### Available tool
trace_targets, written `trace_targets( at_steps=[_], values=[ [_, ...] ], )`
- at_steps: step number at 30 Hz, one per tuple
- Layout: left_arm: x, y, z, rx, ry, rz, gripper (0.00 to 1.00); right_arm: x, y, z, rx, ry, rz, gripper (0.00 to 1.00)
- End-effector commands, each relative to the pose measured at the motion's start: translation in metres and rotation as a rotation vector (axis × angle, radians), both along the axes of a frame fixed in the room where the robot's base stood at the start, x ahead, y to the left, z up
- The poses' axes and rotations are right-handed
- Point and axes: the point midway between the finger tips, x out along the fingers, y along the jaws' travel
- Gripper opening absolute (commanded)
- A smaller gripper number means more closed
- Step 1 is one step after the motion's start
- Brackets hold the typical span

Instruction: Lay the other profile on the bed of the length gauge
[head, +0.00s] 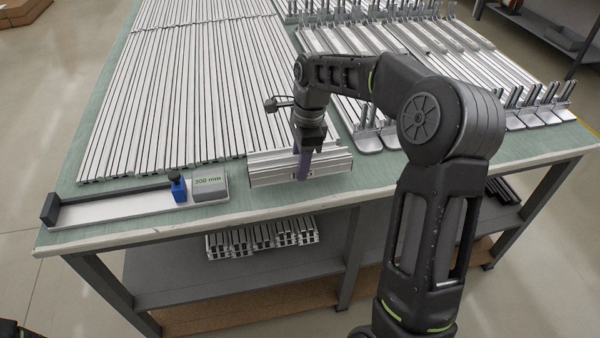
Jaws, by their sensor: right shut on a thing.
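The length gauge lies at the table's front left. It has a pale bed (120,210), a black end block (50,209), a dark rail along the back, a blue stop (179,188) and a grey block marked "300 mm" (210,188). No profile shows on the bed. My right gripper (304,165) points down and is shut on a short silver grooved profile (332,166), right of the gauge near the front edge. The fingers hide part of the profile. I cannot tell whether it touches the table. My left gripper is not in view.
Long silver profiles (185,80) cover the table's left and middle. More profiles with upright brackets (515,95) fill the right side. Short profiles (262,238) lie on the shelf below. A narrow strip of green tabletop (240,205) is clear along the front.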

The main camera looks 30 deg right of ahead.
Motion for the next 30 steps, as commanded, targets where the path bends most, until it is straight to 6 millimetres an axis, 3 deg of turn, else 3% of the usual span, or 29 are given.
trace_targets(
  at_steps=[8, 17, 28, 29, 30],
  values=[
    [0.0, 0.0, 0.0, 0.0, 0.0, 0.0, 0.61, 0.0, 0.0, -0.002, 0.0, 0.0, 0.001, 0.0],
    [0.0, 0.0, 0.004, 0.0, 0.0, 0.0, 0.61, 0.0, 0.0, -0.036, 0.0, 0.001, 0.001, 0.0],
    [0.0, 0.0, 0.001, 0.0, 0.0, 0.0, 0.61, 0.0, 0.0, -0.041, 0.0, -0.001, 0.002, 0.0],
    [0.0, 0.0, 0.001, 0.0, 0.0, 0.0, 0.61, 0.0, 0.0, -0.041, 0.0, 0.0, 0.002, 0.37],
    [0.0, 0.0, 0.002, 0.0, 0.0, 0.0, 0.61, 0.0, 0.0, -0.04, 0.0, 0.0, 0.002, 0.4]
  ],
)
